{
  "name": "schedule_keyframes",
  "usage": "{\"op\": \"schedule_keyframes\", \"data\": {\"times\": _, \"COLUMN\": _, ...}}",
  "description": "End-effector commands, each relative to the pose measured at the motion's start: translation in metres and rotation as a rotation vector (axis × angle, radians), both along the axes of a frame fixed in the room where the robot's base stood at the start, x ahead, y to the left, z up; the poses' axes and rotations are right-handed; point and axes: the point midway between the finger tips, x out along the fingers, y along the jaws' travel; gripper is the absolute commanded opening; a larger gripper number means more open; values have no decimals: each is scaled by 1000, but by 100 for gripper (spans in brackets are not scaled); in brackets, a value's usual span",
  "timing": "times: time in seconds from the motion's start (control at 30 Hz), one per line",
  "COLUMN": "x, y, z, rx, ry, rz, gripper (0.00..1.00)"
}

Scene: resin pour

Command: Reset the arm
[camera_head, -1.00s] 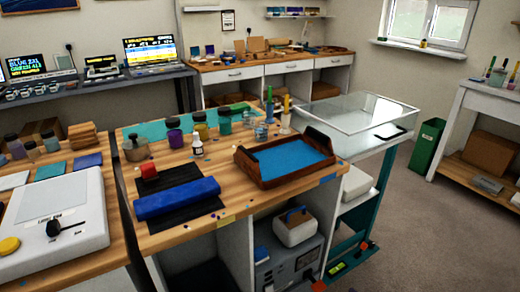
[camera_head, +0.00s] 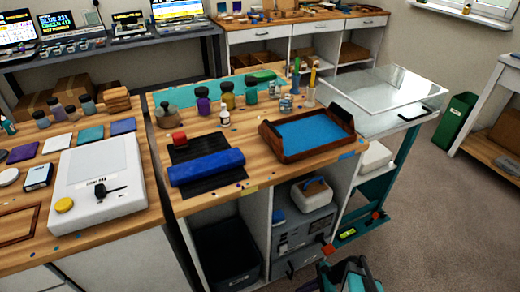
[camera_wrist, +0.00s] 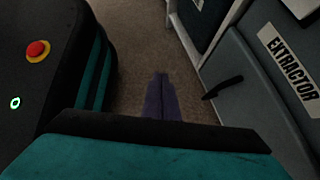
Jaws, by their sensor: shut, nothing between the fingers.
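My gripper (camera_wrist: 160,80) shows in the wrist view, its two dark purple fingers together and empty. It points down past my own teal and black body toward the carpet, beside a grey cabinet marked EXTRACTOR (camera_wrist: 285,55).
The workbench (camera_head: 262,168) holds a wooden tray with a blue surface (camera_head: 312,132), a blue roll (camera_head: 206,167) and several bottles. A glass-topped teal cart (camera_head: 385,100) stands at right. Carpet (camera_head: 430,215) is clear at right.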

Motion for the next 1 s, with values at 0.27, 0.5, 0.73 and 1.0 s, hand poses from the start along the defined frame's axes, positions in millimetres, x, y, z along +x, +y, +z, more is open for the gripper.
{"op": "schedule_keyframes", "data": {"times": 0.27, "x": -63, "y": 22, "z": 36, "rx": -115, "ry": -140, "rz": 540, "gripper": 0}}
{"op": "schedule_keyframes", "data": {"times": 0.5, "x": -105, "y": 20, "z": 67, "rx": -159, "ry": -240, "rz": 1023, "gripper": 0}}
{"op": "schedule_keyframes", "data": {"times": 0.73, "x": -128, "y": 8, "z": 95, "rx": -161, "ry": -302, "rz": 1427, "gripper": 0}}
{"op": "schedule_keyframes", "data": {"times": 1.0, "x": -133, "y": 2, "z": 103, "rx": -152, "ry": -321, "rz": 1586, "gripper": 0}}
